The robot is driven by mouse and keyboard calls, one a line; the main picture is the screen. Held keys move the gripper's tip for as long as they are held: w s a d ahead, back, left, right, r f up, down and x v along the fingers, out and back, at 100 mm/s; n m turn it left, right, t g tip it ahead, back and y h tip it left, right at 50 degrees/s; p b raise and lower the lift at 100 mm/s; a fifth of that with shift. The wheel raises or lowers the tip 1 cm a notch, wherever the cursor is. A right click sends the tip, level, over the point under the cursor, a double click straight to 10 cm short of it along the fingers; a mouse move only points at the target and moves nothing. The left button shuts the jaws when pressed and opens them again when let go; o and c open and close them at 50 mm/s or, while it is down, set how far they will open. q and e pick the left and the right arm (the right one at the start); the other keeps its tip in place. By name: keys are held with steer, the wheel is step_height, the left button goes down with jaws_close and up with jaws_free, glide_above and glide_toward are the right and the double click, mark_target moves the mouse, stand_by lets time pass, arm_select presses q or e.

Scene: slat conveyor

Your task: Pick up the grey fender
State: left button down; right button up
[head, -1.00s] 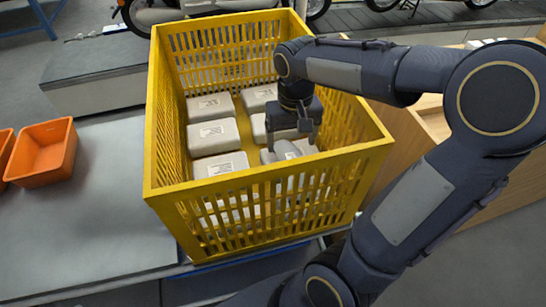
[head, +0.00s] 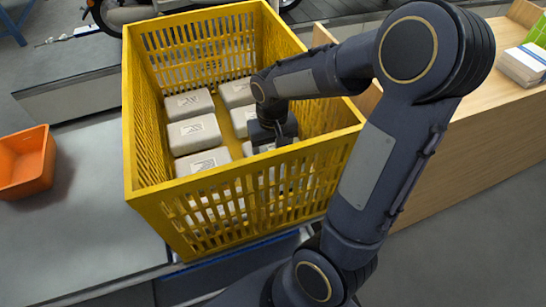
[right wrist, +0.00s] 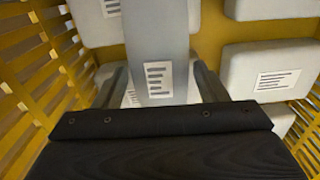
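The grey fender (right wrist: 157,40) is a long, smooth grey piece with a white printed label, and it lies among pale boxes in a yellow slatted crate (head: 160,191). In the right wrist view it runs up from the gripper to the top edge. My right gripper (right wrist: 160,88) reaches down into the crate. Its two fingers are apart, one on each side of the fender, with what looks like a narrow gap beside it. In the head view the crate's front wall and my arm mostly hide the fender and the fingertips. My left gripper is not in view.
Several pale labelled boxes (head: 194,133) fill the crate floor around the gripper. The crate walls rise close by on all sides. An orange bin (head: 24,163) stands at the left on the grey surface. A wooden counter (head: 470,130) is at the right.

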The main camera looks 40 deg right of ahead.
steer(key=c, duration=0.9)
steer(key=shift+r, duration=0.1)
